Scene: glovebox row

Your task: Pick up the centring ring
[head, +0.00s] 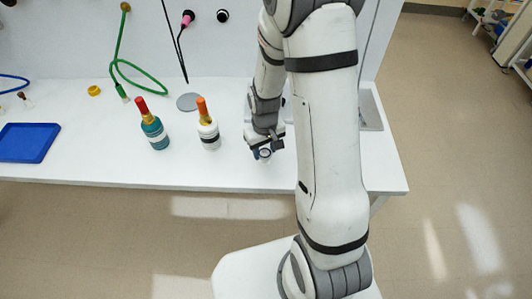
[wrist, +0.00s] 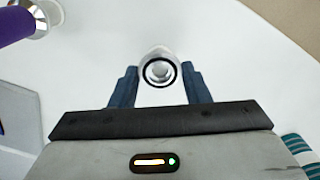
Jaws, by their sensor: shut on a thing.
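The centring ring (wrist: 160,70) is a small metallic ring with a black inner band. In the wrist view it sits between the tips of the two blue fingers of my gripper (wrist: 160,80), which is shut on it. In the head view my gripper (head: 262,154) is low near the front of the white bench, and the ring (head: 265,153) shows small and dark-rimmed at its tips. I cannot tell whether the ring still touches the bench.
A white bottle with an orange top (head: 208,130) and a teal bottle with a red top (head: 153,131) stand left of my gripper. A blue tray (head: 28,143) lies farther left. A grey disc (head: 188,102) lies behind the bottles. The front bench strip is clear.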

